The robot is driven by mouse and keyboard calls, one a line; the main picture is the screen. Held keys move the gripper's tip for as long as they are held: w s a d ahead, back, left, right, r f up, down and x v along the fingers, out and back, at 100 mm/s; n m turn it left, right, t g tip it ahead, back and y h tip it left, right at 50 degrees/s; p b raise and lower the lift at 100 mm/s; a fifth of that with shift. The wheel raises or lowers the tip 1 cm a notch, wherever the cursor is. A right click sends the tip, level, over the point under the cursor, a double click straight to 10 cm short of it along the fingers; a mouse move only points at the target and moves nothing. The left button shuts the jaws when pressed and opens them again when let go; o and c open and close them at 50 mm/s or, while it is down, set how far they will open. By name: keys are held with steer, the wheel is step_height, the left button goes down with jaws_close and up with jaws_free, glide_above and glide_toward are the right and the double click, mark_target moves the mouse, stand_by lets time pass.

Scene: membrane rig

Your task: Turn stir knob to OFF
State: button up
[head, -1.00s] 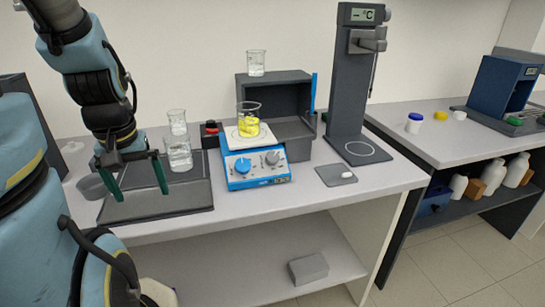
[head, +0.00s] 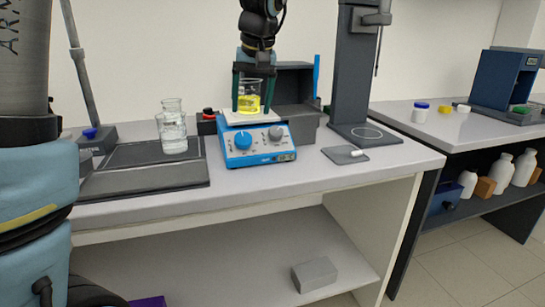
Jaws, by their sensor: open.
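The blue hotplate stirrer (head: 258,155) stands near the front of the bench. Its sloped front has a blue knob (head: 242,139) on the left and a grey knob (head: 276,133) on the right. The markings are too small to tell which is the stir knob or where it points.
A dark open box (head: 297,83) stands behind the stirrer. Glass beakers (head: 173,135) stand on a dark platform (head: 140,180) at left. The bench front before the stirrer is clear.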

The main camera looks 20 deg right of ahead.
steer(key=b, duration=0.2)
glide_toward(276, 130)
steer(key=shift+t, duration=0.4)
steer(key=x, duration=0.9)
steer(key=shift+s+f, duration=0.25)
steer(key=shift+f, duration=0.05)
jaws_close()
